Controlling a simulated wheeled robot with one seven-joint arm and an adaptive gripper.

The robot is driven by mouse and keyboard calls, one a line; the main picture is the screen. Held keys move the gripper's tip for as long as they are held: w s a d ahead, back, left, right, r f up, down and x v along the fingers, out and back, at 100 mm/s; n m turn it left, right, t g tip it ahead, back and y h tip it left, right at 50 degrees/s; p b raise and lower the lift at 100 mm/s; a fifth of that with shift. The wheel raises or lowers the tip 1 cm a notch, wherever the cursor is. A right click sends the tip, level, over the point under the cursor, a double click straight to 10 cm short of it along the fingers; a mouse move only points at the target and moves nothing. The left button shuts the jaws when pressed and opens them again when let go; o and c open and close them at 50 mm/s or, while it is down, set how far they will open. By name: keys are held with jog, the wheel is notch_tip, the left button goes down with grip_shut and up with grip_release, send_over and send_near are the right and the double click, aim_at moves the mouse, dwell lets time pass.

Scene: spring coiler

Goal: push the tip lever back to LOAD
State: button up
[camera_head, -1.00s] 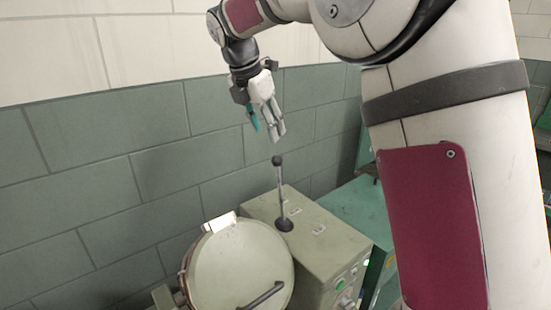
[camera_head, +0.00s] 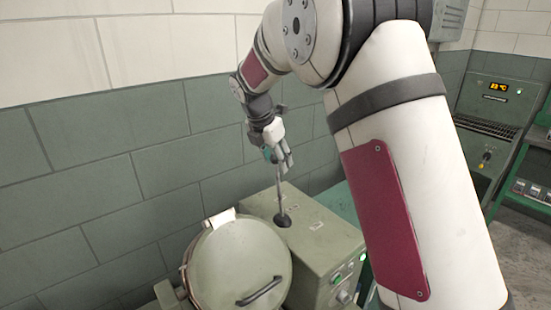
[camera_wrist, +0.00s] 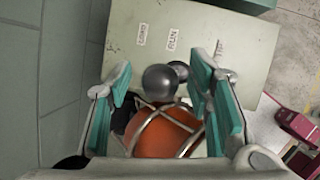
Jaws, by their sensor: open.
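The tip lever (camera_head: 280,200) rises from a dark round base on top of a pale green cabinet (camera_head: 321,247) in the head view. It stands nearly upright, leaning slightly left. My gripper (camera_head: 284,165) is at its upper end and hides the knob. In the wrist view a dark grey ball knob (camera_wrist: 159,81) shows between the spread teal fingers of my gripper (camera_wrist: 163,95). The fingers are open; I cannot tell whether either touches the knob. Small white labels lie beyond it; one (camera_wrist: 142,34) seems to read LOAD, another (camera_wrist: 172,38) RUN.
A round pale green lid (camera_head: 240,262) with a dark handle stands left of the cabinet. Green and white buttons (camera_head: 337,279) are on the cabinet's front. A tiled wall is close behind. An orange rounded thing with metal bands (camera_wrist: 163,132) shows below the knob.

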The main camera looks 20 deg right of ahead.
grip_shut()
jog(key=w+a+f+b, duration=0.2)
jog(key=w+b, duration=0.3)
jog(key=w, duration=0.1)
jog(key=shift+w+a+f, duration=0.2)
jog(key=shift+a+f, duration=0.1)
jog(key=shift+a, duration=0.1)
grip_release()
jog(key=shift+f, duration=0.1)
jog(key=shift+w, duration=0.1)
